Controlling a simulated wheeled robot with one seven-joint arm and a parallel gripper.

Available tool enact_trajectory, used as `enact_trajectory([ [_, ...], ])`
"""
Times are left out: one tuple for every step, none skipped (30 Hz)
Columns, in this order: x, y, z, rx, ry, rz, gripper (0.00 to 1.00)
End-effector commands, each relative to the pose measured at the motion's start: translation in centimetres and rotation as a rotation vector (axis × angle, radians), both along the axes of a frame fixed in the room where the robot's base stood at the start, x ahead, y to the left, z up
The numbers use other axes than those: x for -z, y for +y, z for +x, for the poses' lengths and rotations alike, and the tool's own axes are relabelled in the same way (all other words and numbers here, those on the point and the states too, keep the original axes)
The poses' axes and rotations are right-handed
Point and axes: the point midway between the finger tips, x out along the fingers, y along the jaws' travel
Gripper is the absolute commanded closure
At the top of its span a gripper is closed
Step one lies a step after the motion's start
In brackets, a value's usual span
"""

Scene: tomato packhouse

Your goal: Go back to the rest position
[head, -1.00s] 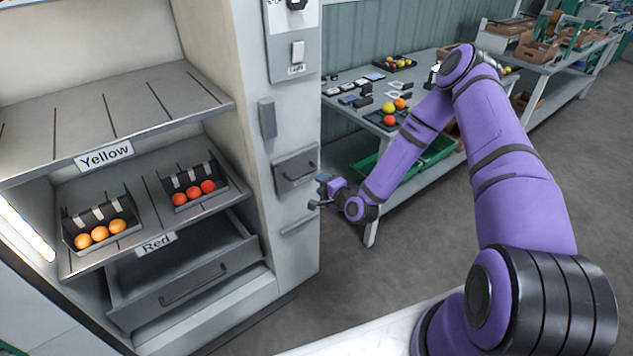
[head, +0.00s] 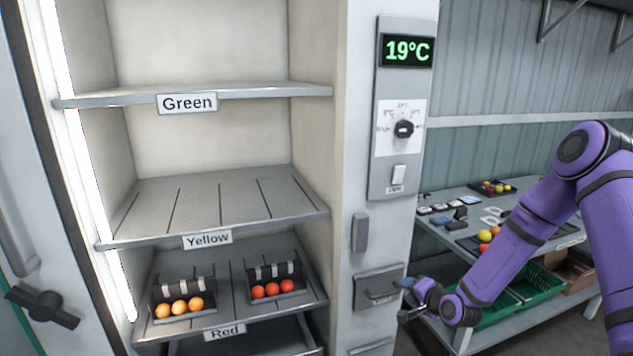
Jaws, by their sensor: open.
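My purple arm reaches in from the right in the head view. My gripper (head: 408,300) is open, with nothing seen in it. It is in front of the cabinet's right-hand panel, close to a small drawer with a handle (head: 380,288). I cannot tell whether it touches the handle.
The open cabinet has shelves labelled Green (head: 290,90), Yellow (head: 265,205) and Red (head: 215,272). On the Red shelf are a tray of orange tomatoes (head: 180,306) and a tray of red tomatoes (head: 271,290). A table (head: 470,200) with loose tomatoes stands behind my arm.

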Motion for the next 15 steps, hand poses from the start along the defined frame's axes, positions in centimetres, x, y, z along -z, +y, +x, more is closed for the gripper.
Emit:
enact_trajectory([
  [-1.5,-0.1,0.1,-0.023,0.004,-0.054,0.59],
  [-2.2,-0.2,0.1,-0.034,0.011,-0.087,0.59],
  [-3.1,-0.4,0.1,-0.049,0.019,-0.127,0.59],
  [-3.8,-0.5,0.0,-0.061,0.027,-0.159,0.59],
  [-4.5,-0.6,-0.1,-0.072,0.035,-0.188,0.59],
  [-5.5,-0.7,-0.2,-0.086,0.044,-0.228,0.59],
  [-6.2,-0.9,-0.3,-0.095,0.051,-0.256,0.59],
  [-6.9,-1.0,-0.4,-0.104,0.057,-0.286,0.59],
  [-7.9,-1.1,-0.6,-0.116,0.066,-0.325,0.59],
  [-8.7,-1.2,-0.8,-0.125,0.073,-0.352,0.59],
  [-9.5,-1.4,-1.0,-0.131,0.081,-0.381,0.59],
  [-10.5,-1.6,-1.3,-0.141,0.090,-0.416,0.59],
  [-11.3,-1.7,-1.5,-0.149,0.096,-0.444,0.59],
  [-12.1,-1.8,-1.8,-0.155,0.103,-0.469,0.59],
  [-13.1,-1.9,-2.1,-0.163,0.113,-0.502,0.59],
])
